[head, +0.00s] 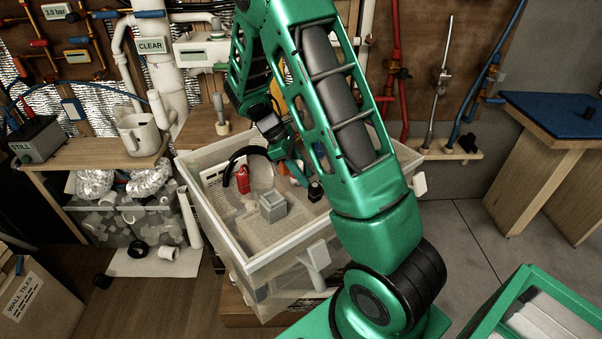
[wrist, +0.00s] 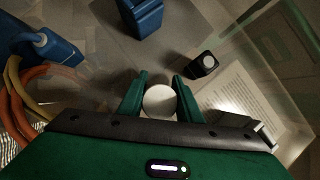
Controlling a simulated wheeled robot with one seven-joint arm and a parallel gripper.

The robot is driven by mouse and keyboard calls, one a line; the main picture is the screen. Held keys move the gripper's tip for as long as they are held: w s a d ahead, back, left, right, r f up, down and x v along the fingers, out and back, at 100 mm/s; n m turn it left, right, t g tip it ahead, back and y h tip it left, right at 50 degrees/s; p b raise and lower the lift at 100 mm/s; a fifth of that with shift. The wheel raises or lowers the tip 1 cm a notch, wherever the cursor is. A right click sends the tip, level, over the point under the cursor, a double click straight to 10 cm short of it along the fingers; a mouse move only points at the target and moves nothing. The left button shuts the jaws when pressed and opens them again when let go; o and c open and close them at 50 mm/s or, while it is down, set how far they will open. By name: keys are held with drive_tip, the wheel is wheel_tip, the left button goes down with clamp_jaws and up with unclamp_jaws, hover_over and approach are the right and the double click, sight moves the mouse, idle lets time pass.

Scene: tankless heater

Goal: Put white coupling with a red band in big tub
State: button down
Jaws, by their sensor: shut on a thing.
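The big tub (head: 212,224) is a large translucent bin in the middle of the head view. My gripper (head: 298,176) is over the tub's inside, toward its far right part, partly hidden behind my arm. In the wrist view my gripper (wrist: 160,82) is shut on a round white piece (wrist: 160,102), seen end-on between the fingers. It looks like the white coupling, but no red band shows from this side. The held piece cannot be made out in the head view.
The tub holds a red item (head: 242,179), a grey box (head: 272,207), a black piece (head: 315,191) and a printed sheet (wrist: 228,108). A blue item (wrist: 143,17) is close ahead of the fingers. A bench with a white jug (head: 137,133) stands left.

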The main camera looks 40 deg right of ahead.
drive_tip(key=shift+f, duration=0.45)
idle(0.5)
drive_tip(key=c, duration=1.2)
unclamp_jaws()
drive_tip(key=shift+r, duration=0.1)
drive_tip(key=v, duration=1)
drive_tip(key=shift+w+a+r, duration=0.2)
drive_tip(key=shift+w, duration=0.05)
